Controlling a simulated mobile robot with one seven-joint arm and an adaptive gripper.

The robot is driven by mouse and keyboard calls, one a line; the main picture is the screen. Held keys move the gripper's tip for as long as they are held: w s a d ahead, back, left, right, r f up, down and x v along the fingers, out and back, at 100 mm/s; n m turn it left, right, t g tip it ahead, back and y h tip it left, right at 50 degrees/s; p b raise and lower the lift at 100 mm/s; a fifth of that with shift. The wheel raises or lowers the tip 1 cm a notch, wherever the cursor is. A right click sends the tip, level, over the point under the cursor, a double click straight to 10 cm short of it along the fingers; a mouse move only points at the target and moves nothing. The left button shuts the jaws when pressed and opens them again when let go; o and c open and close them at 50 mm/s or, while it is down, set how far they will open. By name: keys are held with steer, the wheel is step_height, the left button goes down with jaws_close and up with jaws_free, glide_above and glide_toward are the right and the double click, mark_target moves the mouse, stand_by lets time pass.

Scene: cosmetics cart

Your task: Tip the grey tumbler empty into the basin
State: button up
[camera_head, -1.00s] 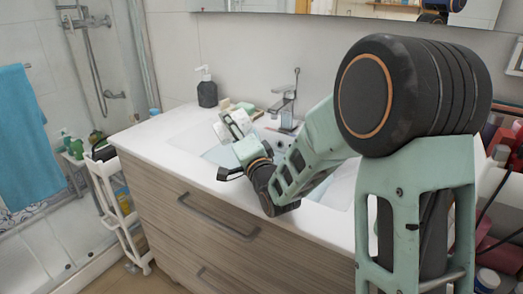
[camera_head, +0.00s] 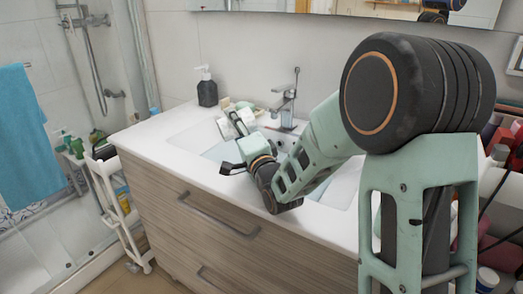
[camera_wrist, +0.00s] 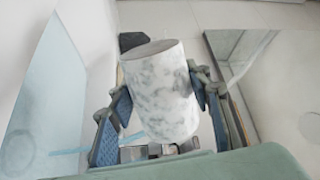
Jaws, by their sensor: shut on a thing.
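The tumbler (camera_wrist: 158,92) is white with grey marbling and sits between my gripper's (camera_wrist: 160,100) blue-padded fingers in the wrist view. My gripper is shut on it. A plain grey end of the tumbler faces up in that view; I cannot tell whether anything is inside. In the head view the tumbler (camera_head: 226,129) shows as a pale, tilted shape beside my gripper (camera_head: 234,143), partly hidden by a dark finger. It is above the left part of the white basin (camera_head: 344,192). My arm hides the middle of the basin.
A chrome tap (camera_head: 285,105) stands behind the basin. A dark soap bottle (camera_head: 207,90) and small pale items (camera_head: 240,106) stand at the counter's back. The counter's (camera_head: 150,133) left end is clear. Several items crowd the right side.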

steer(key=shift+w+d+r+m, duration=0.15)
steer(key=shift+d+r+m, duration=0.05)
steer(key=shift+d+m, duration=0.2)
steer(key=shift+w+d+f+m+b, duration=0.15)
steer(key=shift+f+m+b, duration=0.25)
steer(key=shift+m, duration=0.6)
stand_by(0.4)
steer(key=shift+r+m, duration=0.2)
steer(key=shift+m, duration=0.1)
